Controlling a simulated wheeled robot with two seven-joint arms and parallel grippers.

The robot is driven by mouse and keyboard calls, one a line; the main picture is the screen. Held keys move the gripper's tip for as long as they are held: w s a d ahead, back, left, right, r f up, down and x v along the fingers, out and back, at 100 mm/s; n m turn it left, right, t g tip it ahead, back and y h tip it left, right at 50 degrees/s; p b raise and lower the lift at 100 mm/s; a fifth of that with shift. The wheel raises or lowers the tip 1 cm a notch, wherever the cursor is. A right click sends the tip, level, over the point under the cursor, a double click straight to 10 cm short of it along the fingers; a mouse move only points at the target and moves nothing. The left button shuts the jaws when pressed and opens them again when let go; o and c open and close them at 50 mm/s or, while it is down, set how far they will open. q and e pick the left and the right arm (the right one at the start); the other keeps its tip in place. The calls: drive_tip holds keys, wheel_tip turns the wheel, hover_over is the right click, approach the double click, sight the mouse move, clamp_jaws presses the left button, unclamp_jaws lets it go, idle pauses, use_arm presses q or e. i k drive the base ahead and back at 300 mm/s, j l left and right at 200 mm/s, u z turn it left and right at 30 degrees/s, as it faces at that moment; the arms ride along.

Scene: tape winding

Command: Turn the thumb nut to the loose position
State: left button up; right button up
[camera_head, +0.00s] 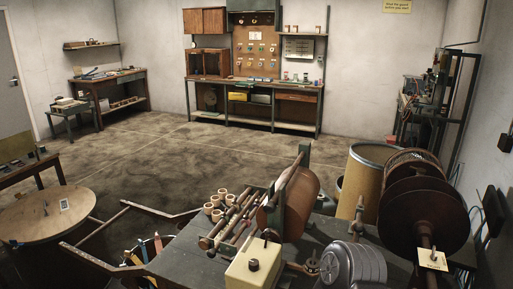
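Neither of my grippers shows in the head view. A tape winding machine stands on a dark grey bench (190,255) at the front. A small round fitting (311,267) sits right of the box. A large dark reel (424,215) stands at the right, with a pale tag (432,260) by its shaft end. I cannot tell which part is the thumb nut, or its position.
A grey ribbed motor (352,268) is at the front edge. Several pale rolls (217,215) and rods lie left of the drum. A tan barrel (366,175) stands behind. A round wooden table (45,213) is at the left. The floor beyond is open.

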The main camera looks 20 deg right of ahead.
sight(434, 255)
drive_tip(key=k+l, duration=0.25)
drive_tip(key=l, duration=0.15)
drive_tip(key=k+l, duration=0.45)
drive_tip(key=l, duration=0.3)
